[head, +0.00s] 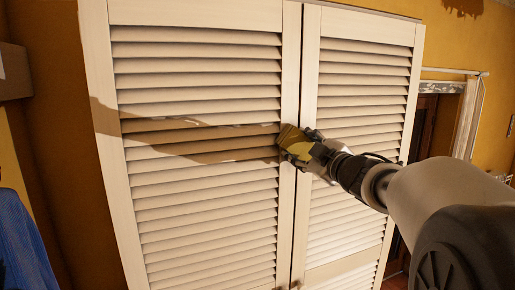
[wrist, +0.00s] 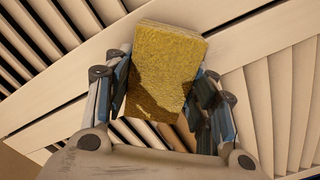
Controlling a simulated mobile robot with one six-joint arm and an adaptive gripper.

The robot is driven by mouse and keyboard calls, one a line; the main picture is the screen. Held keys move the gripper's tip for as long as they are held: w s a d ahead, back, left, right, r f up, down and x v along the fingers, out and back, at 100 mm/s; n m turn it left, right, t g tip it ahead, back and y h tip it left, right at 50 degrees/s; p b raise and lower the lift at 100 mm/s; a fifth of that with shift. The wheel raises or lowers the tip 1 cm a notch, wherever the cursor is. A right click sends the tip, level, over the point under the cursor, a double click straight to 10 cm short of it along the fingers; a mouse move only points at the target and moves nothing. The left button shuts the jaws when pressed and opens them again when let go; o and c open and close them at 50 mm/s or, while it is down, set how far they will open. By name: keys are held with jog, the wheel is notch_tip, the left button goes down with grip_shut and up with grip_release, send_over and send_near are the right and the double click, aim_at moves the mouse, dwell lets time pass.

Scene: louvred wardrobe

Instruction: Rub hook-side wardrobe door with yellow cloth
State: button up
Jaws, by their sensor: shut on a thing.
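The wardrobe has two louvred cream doors, a left door (head: 205,215) and a right door (head: 350,160), both shut. My gripper (head: 301,145) is shut on the yellow cloth (head: 289,137), a thick folded pad. The cloth is in front of the left door's inner stile, close to the centre seam. In the wrist view the cloth (wrist: 165,65) sits between my two fingers, its broad face towards the camera. I cannot tell whether it touches the door. No hook shows clearly, so I cannot tell which door is the hook-side one.
Blue fabric (head: 20,245) hangs at the left edge, below a brown shelf or box end (head: 14,72). A doorway with a pale frame (head: 455,110) is at the right. My arm crosses in front of the right door and casts a shadow on the left louvres.

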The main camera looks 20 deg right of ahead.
jog(key=shift+d, duration=0.15)
jog(key=shift+s+d, duration=0.1)
jog(key=shift+s, duration=2.9)
jog(key=s, duration=0.3)
jog(key=shift+w, duration=0.1)
